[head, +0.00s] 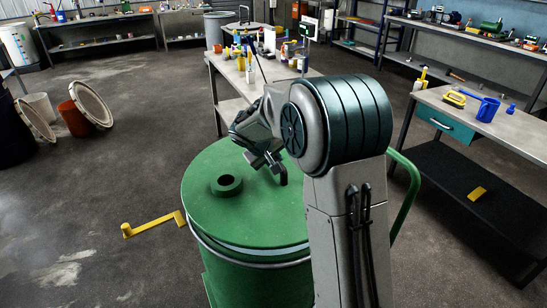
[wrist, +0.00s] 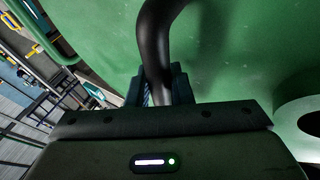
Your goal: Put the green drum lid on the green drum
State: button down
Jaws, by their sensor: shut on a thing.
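The green drum lid (head: 245,218) lies over the top of the green drum (head: 255,285) in the head view. It looks nearly level. A pale band shows between the lid's front edge and the drum's rim; I cannot tell whether the lid is fully seated. A raised round collar with a dark hole stands on the lid's left part. My gripper (head: 268,163) is above the lid's far right part. In the wrist view my gripper (wrist: 158,88) is shut on the lid's dark curved handle (wrist: 155,40), with the lid's green surface (wrist: 235,60) behind it. My arm hides the drum's right side.
A yellow crank (head: 150,225) sticks out left of the drum. A green curved bar (head: 410,190) rises at its right. A workbench (head: 225,75) with bottles stands behind; another bench (head: 460,115) is at right. Loose round lids (head: 90,103) lean at left.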

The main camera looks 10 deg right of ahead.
notch_tip(320, 180, down, 2)
jog(key=shift+f+b, duration=0.15)
jog(key=shift+b, duration=0.5)
jog(key=shift+f+b, duration=1.65)
jog(key=shift+b, duration=0.25)
jog(key=c, duration=1.2)
grip_release()
jog(key=shift+f, duration=0.15)
jog(key=v, duration=1.4)
